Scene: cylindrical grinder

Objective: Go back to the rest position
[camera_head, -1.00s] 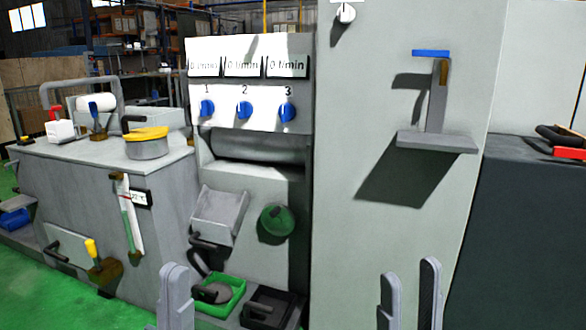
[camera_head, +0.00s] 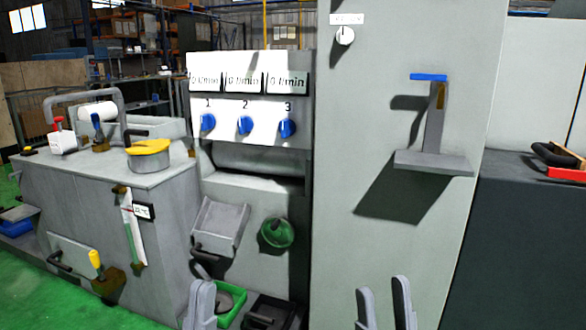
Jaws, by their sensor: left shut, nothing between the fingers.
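My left gripper (camera_head: 201,302) shows at the bottom edge, left of centre, with its fingers together and nothing held. It appears in front of the green tray at the machine's foot and hides part of it. My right gripper (camera_head: 382,300) shows at the bottom edge, right of centre, with its two fingers apart and nothing between them. It appears in front of the tall grey cabinet panel. Only the fingers of both grippers are in view; the rest of each arm is below the frame.
The grinder panel has three blue knobs (camera_head: 245,125). A grey cabinet (camera_head: 350,170) carries a bracket with a blue top (camera_head: 429,77). A yellow-lidded pot (camera_head: 150,157) stands on the left tank. A green tray (camera_head: 231,303) and a black tray (camera_head: 270,314) lie low down.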

